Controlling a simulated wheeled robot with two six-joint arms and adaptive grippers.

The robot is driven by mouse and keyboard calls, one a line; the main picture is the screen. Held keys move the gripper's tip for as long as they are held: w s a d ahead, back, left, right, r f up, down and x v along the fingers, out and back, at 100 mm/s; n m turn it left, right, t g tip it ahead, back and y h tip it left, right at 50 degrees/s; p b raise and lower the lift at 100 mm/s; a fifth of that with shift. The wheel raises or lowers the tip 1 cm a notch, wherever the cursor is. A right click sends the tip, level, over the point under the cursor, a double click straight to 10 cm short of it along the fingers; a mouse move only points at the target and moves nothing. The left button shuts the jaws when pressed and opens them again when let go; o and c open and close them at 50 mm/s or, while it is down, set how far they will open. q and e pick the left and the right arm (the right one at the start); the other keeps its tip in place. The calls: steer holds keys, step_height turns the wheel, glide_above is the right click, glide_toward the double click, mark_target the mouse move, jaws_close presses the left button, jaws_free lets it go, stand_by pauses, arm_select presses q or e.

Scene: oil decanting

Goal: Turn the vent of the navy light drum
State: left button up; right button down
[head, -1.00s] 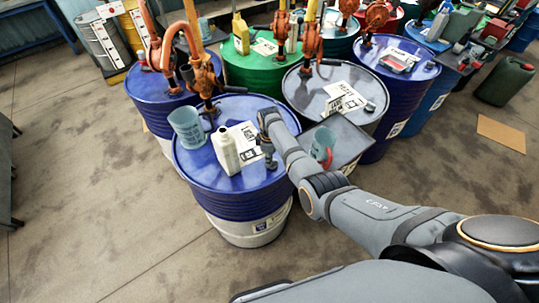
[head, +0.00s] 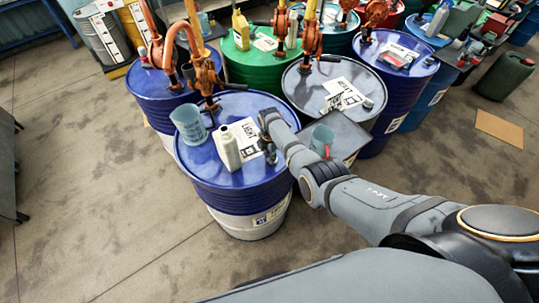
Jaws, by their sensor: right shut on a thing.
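The navy light drum (head: 200,172) stands in front, with a navy upper part and a light lower band. An orange hand pump (head: 206,78) rises from its top at the back. My right gripper (head: 270,155) reaches down to the right side of the drum's top and is shut on the vent there. The vent itself is hidden by the gripper at this size. My left gripper is out of view.
On the drum top stand a translucent blue jug (head: 188,125) and a pale bottle (head: 228,149), with a white label (head: 250,132) close by the gripper. A grey stand with a teal, red-handled mug (head: 321,139) is on the right. Other drums stand behind.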

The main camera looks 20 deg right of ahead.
steer(key=shift+n, duration=0.6)
steer(key=c, duration=1.3)
jaws_free()
step_height(320, 180, up, 12)
steer(key=shift+r, duration=0.1)
